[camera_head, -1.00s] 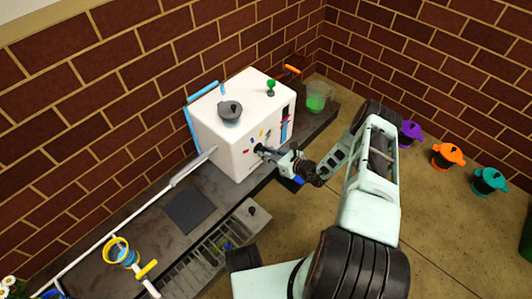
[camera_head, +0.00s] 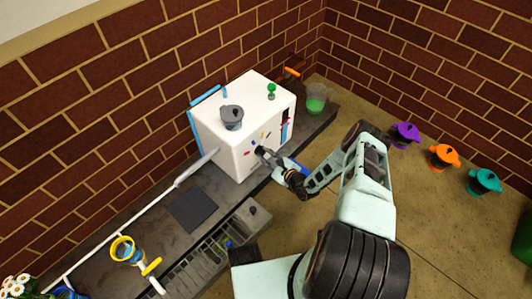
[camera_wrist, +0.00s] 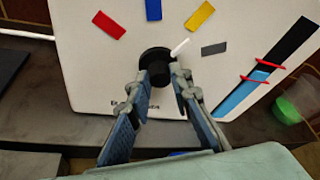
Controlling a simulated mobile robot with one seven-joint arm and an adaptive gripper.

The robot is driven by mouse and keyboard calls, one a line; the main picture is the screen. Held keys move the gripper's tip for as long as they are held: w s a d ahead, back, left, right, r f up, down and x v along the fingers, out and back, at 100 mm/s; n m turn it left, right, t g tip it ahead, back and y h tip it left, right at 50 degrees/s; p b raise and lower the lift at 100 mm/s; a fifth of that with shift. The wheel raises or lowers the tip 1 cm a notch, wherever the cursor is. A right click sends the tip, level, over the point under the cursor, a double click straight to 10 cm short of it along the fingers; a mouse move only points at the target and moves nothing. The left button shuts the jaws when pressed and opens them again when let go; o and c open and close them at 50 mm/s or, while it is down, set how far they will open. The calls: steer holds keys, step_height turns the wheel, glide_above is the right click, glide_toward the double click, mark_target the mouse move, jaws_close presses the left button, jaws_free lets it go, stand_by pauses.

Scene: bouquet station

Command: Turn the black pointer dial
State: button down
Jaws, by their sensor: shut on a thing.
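The black dial (camera_wrist: 154,56) is on the front face of the white box-shaped machine (camera_wrist: 80,70). In the wrist view a short white pointer line (camera_wrist: 180,47) lies up and right of the knob. Red, blue, yellow and grey marks (camera_wrist: 214,49) are arranged in an arc above the dial. My gripper (camera_wrist: 161,80) is shut on the dial's knob, one finger on each side. In the head view my gripper (camera_head: 269,157) reaches the machine's front from the right and partly hides the dial.
A vertical gauge with a blue fill and red brackets (camera_wrist: 262,72) is right of the dial. A grey lidded pot (camera_head: 232,118) and a green knob (camera_head: 271,91) are on top of the machine.

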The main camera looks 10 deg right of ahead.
steer(key=shift+n+t+h, duration=0.3)
steer(key=shift+n, duration=0.3)
steer(key=c, duration=1.7)
jaws_free()
steer(key=shift+c, duration=0.2)
steer(key=shift+s, duration=0.15)
steer(key=v, duration=0.7)
steer(key=shift+s+p, duration=0.1)
steer(key=shift+p, duration=0.2)
